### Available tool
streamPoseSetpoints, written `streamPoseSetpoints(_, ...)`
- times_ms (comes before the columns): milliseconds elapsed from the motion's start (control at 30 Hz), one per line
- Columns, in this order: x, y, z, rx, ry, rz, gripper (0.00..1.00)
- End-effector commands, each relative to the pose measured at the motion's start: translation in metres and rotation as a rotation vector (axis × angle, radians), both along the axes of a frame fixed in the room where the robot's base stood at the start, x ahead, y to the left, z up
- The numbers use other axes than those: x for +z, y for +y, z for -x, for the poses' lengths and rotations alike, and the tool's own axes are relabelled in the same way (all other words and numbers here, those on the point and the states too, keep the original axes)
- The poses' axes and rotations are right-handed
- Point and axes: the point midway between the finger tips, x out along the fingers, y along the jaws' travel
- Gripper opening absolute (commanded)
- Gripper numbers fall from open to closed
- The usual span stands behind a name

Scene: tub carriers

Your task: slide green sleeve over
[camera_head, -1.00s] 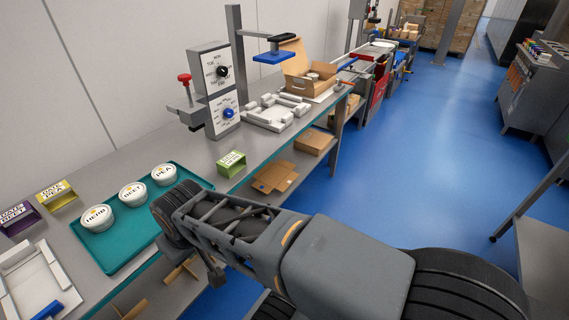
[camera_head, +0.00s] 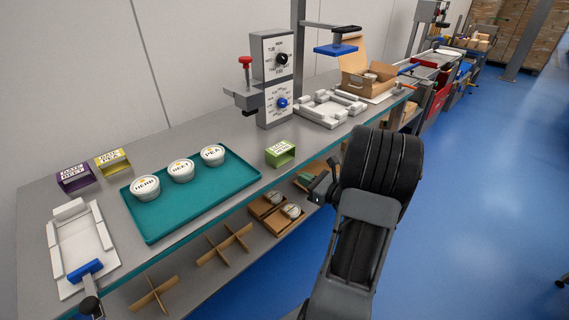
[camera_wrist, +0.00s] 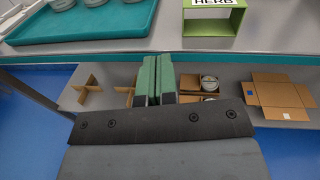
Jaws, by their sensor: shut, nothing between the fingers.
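The green sleeve (camera_head: 280,153) stands on the grey bench to the right of the teal tray, near the front edge. In the wrist view the sleeve (camera_wrist: 213,15) is at the top, an open-ended band with a white label reading HERB. Three white tubs sit in a row on the teal tray (camera_head: 222,212): HERB (camera_head: 145,188), BEET (camera_head: 181,171) and PEA (camera_head: 213,155). My gripper (camera_head: 318,187) is in front of the bench edge, apart from the sleeve. In the wrist view its green-padded fingers (camera_wrist: 154,80) are together and empty, below the sleeve.
Purple (camera_head: 75,177) and yellow (camera_head: 113,161) sleeves stand behind the tray. A white fixture (camera_head: 82,245) with a blue handle is at left. A dial post (camera_head: 272,80) and white frame (camera_head: 330,108) stand farther right. The lower shelf holds cardboard dividers (camera_head: 224,246) and boxes.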

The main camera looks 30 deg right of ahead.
Motion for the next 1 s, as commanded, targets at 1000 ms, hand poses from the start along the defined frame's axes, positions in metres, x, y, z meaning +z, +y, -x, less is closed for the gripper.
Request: streamPoseSetpoints(1000, -0.008, -0.010, -0.122, -0.130, -0.033, -0.084, 0.00)
